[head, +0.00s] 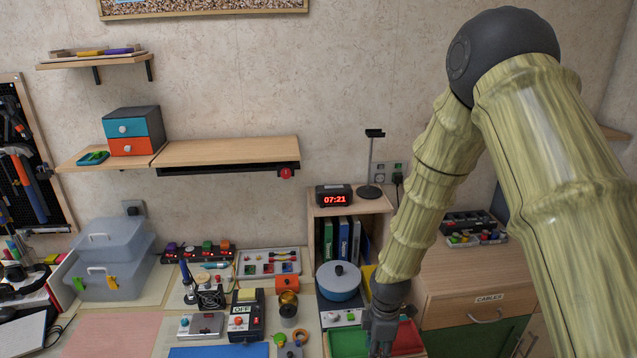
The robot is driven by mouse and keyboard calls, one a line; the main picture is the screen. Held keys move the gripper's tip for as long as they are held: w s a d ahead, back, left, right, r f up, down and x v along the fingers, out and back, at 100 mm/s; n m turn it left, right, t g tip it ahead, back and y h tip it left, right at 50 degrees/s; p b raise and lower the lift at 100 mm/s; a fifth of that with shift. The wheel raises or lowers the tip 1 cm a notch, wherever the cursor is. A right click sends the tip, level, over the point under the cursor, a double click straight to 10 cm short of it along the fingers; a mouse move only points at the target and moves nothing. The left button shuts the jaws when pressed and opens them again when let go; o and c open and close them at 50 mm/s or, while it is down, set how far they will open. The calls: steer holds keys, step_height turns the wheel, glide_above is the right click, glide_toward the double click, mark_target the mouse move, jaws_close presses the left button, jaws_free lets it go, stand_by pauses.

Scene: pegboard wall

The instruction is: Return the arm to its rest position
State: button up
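My arm reaches in from the right side of the head view, with a yellow-green, bamboo-like covering and dark joints. It rises to a bend near the top and comes down to my gripper (380,338). My gripper is dark grey and points downward at the bottom of the view, over or in front of a green tray (347,343) and a red tray (408,338). Its fingertips are at the lower picture edge. I cannot tell whether it is open or shut, or whether it holds anything.
A blue lidded pot (338,283) stands just left of my gripper. A shelf unit with a clock (334,196) and a stand (371,165) is behind. A cabinet (475,280) is at right. The desk at left is crowded with a switch box (246,318) and bins (112,265).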

steer(key=s+d+f+m+b, duration=0.3)
steer(key=s+f+m, duration=0.6)
steer(key=s+f, duration=0.65)
steer(key=s+d+f+m+b, duration=0.1)
steer(key=s+d+f+m, duration=0.1)
steer(key=s, duration=0.6)
steer(key=s+d+f+m+b, duration=0.1)
steer(key=s+d+f+m, duration=0.2)
steer(key=s+f+m, duration=0.2)
steer(key=s+m, duration=0.2)
steer(key=s, duration=0.2)
steer(key=shift+f, duration=0.15)
steer(key=shift+s, duration=0.1)
